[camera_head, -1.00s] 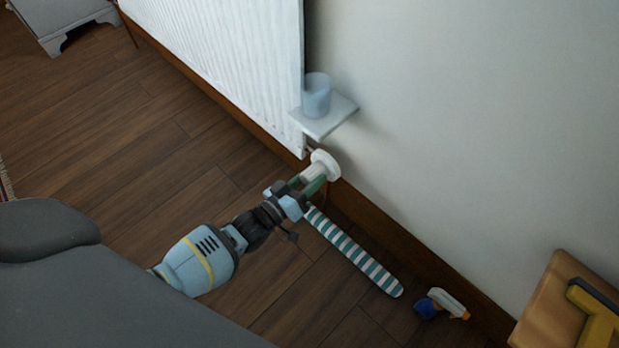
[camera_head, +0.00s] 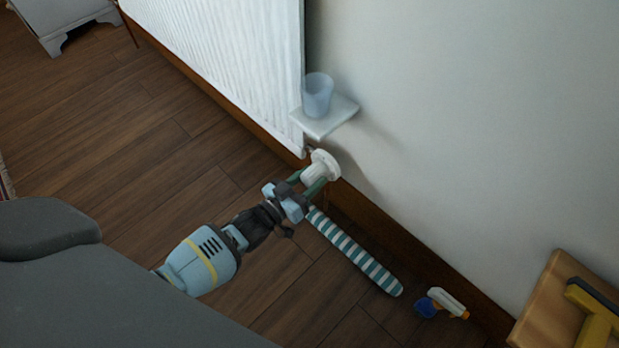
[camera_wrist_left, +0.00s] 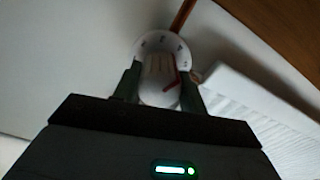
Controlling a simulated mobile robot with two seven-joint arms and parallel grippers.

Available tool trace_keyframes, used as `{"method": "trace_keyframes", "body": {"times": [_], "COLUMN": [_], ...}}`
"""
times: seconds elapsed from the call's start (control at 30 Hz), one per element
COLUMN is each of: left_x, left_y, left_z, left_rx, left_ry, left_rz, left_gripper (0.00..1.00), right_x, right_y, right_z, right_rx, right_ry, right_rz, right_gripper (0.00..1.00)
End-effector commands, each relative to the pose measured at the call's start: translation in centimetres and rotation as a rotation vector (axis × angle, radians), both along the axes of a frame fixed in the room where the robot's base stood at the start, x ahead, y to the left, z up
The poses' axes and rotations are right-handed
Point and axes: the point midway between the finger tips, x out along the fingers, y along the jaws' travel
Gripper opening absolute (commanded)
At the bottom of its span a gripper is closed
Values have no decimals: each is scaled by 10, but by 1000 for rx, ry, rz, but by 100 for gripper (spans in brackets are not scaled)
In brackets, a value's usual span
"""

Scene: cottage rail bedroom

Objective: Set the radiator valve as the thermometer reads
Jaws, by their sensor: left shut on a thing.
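The white radiator valve (camera_head: 324,164) sits at the lower corner of the white radiator (camera_head: 225,65), close to the wall. My left gripper (camera_head: 313,183) is shut on the valve's knob, with one green finger on each side. In the left wrist view the valve knob (camera_wrist_left: 159,82) lies between the fingertips (camera_wrist_left: 158,88). No thermometer can be made out. My right gripper is not in view.
A small shelf (camera_head: 343,122) with a translucent cup (camera_head: 317,95) juts out just above the valve. A striped draught stopper (camera_head: 355,252) lies on the floor beside my gripper. A spray bottle (camera_head: 442,303) and a wooden surface (camera_head: 548,318) are at lower right.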

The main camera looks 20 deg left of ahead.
Motion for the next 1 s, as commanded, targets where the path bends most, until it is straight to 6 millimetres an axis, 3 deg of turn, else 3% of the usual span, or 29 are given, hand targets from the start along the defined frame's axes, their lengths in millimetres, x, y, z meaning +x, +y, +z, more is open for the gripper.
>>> {"method": "trace_keyframes", "body": {"times": [0.07,0.1,0.23,0.6,1.0], "left_x": [-1,-1,0,-5,-59], "left_y": [1,1,0,2,22], "left_z": [-1,-1,0,0,1], "left_rx": [-1,-1,-1,-1,-1], "left_ry": [1,1,1,2,2], "left_rz": [1,1,1,1,1], "left_gripper": [19,46,63,64,64], "right_x": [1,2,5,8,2], "right_y": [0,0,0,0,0], "right_z": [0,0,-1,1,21], "right_rx": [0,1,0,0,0], "right_ry": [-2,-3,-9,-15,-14], "right_rz": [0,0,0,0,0], "right_gripper": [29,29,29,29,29]}}
